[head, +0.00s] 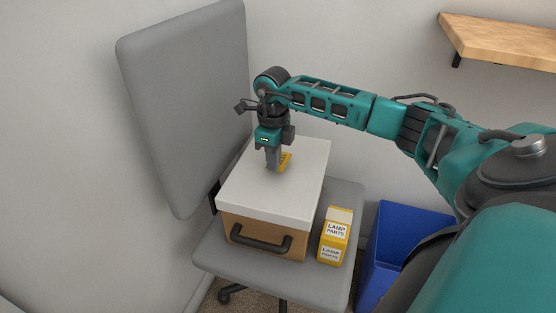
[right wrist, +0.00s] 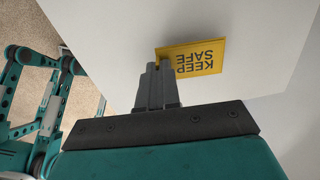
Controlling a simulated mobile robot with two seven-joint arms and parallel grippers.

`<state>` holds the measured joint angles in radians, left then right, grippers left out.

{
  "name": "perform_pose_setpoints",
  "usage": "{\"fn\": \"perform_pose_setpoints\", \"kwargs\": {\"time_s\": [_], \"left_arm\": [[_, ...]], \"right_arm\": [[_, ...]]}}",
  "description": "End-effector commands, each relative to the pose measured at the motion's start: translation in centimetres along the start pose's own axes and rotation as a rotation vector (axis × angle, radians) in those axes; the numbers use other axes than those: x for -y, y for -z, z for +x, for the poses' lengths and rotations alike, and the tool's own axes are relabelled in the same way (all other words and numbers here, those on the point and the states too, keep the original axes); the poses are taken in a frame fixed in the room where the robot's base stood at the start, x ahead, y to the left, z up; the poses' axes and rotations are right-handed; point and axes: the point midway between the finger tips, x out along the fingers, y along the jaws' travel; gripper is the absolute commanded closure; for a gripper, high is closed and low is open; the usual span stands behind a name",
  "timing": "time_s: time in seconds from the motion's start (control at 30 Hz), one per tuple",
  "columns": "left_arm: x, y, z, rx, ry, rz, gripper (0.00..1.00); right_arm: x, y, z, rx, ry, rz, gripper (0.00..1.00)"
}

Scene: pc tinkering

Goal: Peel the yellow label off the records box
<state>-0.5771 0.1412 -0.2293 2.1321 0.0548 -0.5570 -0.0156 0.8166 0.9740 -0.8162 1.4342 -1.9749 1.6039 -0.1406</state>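The records box (head: 262,225) is a tan box with a white lid (head: 300,160) and a dark front handle. It sits on the grey chair seat. The yellow label (head: 287,160) lies on top of the lid, and in the right wrist view the label (right wrist: 198,60) reads "KEEP SAFE". My right gripper (head: 273,166) points down at the lid. In the right wrist view its fingers (right wrist: 158,66) are close together at the label's edge and look shut on it. The fingers hide that edge, and the label's far part looks flat. My left gripper is not in view.
A yellow "LAMP PARTS" carton (head: 336,237) stands on the seat (head: 225,260) just right of the box. A blue bin (head: 400,225) is right of the chair. The grey chair back (head: 185,100) rises behind left. A wooden shelf (head: 505,42) is on the wall.

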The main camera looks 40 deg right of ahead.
Motion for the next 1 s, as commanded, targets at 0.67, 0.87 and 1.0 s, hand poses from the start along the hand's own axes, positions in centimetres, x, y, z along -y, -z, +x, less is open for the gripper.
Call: {"fn": "perform_pose_setpoints", "kwargs": {"time_s": [0.67,0.87,1.0], "left_arm": [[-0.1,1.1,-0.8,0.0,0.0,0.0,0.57],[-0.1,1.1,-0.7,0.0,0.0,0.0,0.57],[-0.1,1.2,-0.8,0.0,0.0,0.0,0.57]], "right_arm": [[-0.4,0.0,-1.3,-0.001,0.0,0.001,1.0],[-0.4,0.0,-1.2,-0.001,0.0,0.001,1.0],[-0.4,0.0,-1.3,0.0,0.0,0.001,1.0]]}}
